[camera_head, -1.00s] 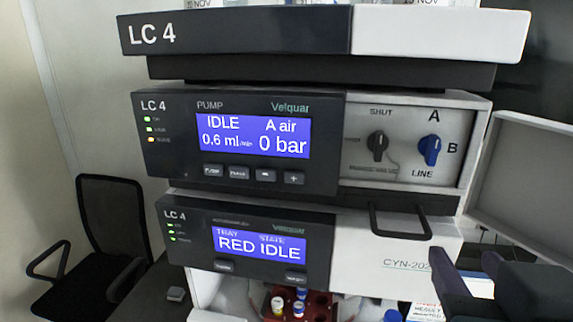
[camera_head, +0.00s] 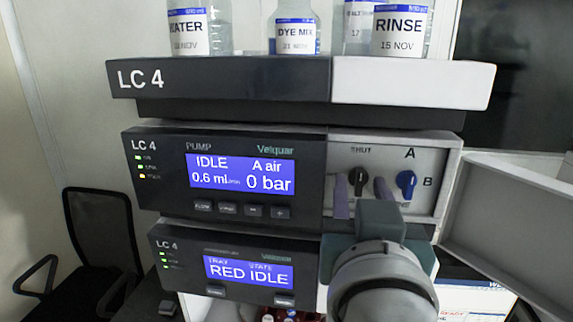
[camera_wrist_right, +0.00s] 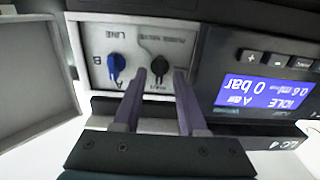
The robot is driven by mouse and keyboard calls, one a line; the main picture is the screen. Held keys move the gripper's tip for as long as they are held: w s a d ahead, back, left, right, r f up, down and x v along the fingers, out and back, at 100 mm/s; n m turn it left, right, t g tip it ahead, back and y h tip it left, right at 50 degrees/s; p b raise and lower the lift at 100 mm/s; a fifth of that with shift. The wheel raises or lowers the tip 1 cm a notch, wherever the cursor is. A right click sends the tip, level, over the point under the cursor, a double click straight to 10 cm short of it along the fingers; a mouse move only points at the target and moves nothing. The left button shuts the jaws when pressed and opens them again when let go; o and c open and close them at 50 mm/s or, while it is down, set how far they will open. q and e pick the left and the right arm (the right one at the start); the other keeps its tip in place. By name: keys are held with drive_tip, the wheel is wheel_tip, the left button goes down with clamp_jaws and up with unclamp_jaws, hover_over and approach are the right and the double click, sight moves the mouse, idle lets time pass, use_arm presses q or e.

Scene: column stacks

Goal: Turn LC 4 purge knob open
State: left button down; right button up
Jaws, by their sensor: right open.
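The LC 4 pump module has a black purge knob (camera_head: 357,178) on its light panel, below the word SHUT. It stands roughly upright. My right gripper (camera_head: 360,184) is in front of the panel, its two purple fingers apart, one on each side of the knob. In the right wrist view, which shows the panel upside down, the black knob (camera_wrist_right: 159,66) appears between the open fingertips (camera_wrist_right: 159,76). I cannot tell whether the fingers touch it or how far they reach over it. My left gripper is not in view.
A blue line knob (camera_head: 405,183) sits right of the purge knob, near A and B. An open panel door (camera_head: 510,215) stands at the right. The pump screen (camera_head: 241,174) reads IDLE, A air, 0 bar. Bottles (camera_head: 296,35) stand on top.

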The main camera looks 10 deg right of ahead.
drive_tip(key=shift+w+d, duration=0.15)
drive_tip(key=shift+w, duration=0.15)
drive_tip(key=shift+c, duration=0.2)
clamp_jaws()
idle(0.3)
